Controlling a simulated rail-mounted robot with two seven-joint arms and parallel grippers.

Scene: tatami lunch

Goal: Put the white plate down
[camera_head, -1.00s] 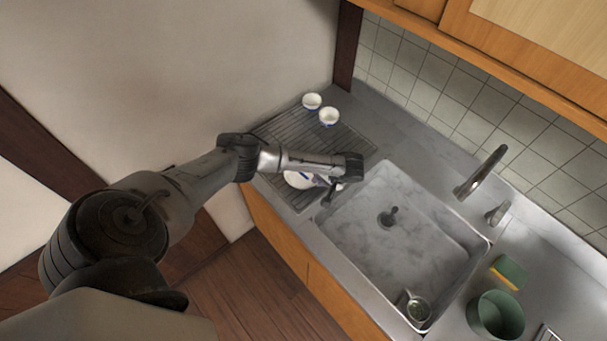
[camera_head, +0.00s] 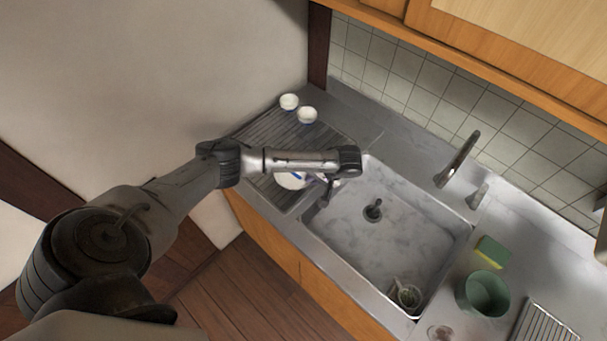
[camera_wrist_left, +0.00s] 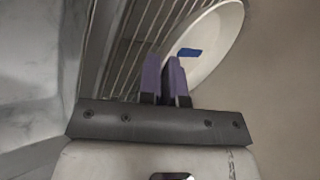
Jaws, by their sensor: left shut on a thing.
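The white plate (camera_head: 291,181) has a blue mark and is over the front part of the ribbed drainboard, left of the sink. My left arm partly covers it in the head view. The plate also shows in the left wrist view (camera_wrist_left: 222,32), seen tilted, with its rim at the fingers. My left gripper (camera_head: 319,180) is shut on the plate's rim; its purple fingers (camera_wrist_left: 164,72) are close together in the wrist view. I cannot tell whether the plate touches the drainboard. My right gripper is not in view.
Two white bowls (camera_head: 289,102) (camera_head: 307,115) stand at the back of the drainboard (camera_head: 268,133).

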